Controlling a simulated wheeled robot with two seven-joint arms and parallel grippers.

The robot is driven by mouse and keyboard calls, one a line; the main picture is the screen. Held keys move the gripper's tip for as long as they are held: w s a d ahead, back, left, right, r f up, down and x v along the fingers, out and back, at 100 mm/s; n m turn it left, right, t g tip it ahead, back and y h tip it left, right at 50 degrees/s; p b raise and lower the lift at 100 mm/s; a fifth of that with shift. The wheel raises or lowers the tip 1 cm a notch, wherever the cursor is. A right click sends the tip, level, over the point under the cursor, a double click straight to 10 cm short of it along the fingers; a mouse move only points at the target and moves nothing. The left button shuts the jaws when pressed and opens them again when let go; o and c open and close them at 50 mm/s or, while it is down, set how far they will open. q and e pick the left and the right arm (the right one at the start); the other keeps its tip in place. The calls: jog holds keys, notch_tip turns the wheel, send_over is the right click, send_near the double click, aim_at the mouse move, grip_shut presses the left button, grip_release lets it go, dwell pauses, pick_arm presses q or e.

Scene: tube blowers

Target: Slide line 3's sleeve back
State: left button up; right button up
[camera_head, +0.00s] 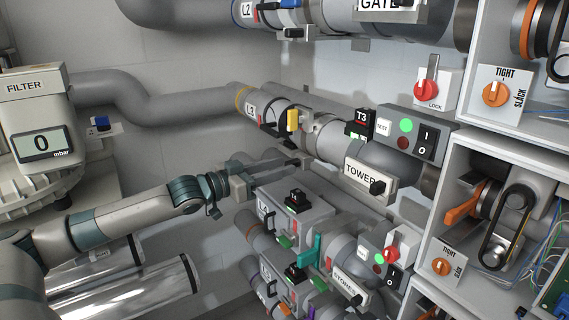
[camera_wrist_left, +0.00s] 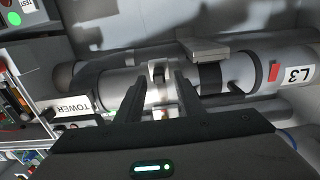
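Line 3's pipe (camera_head: 262,106), labelled L3, runs from the back left toward the TOWER sign (camera_head: 370,178). It carries a black handle (camera_head: 274,129) and an upright yellow tab (camera_head: 293,120). I cannot tell exactly where the sleeve begins and ends. In the left wrist view the L3 label (camera_wrist_left: 299,75) is at the right, with a dark band (camera_wrist_left: 211,78) and a dark handle (camera_wrist_left: 236,88) left of it. My left gripper (camera_head: 302,162) is below the pipe in the head view. Its fingers (camera_wrist_left: 159,85) are apart, empty, in front of a light-coloured pipe joint. My right gripper is not in view.
The L2 pipe (camera_head: 275,16) runs above. A box with a black knob (camera_head: 297,205) and lower pipes lie below my left gripper. A T3 box (camera_head: 360,124) and a switch panel (camera_head: 412,130) stand at the right. The filter unit (camera_head: 38,120) is at the left.

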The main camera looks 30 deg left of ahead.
pick_arm(q)
jog(key=shift+p+x, duration=0.4)
jog(key=shift+x, duration=0.55)
jog(key=shift+d, duration=0.1)
grip_shut()
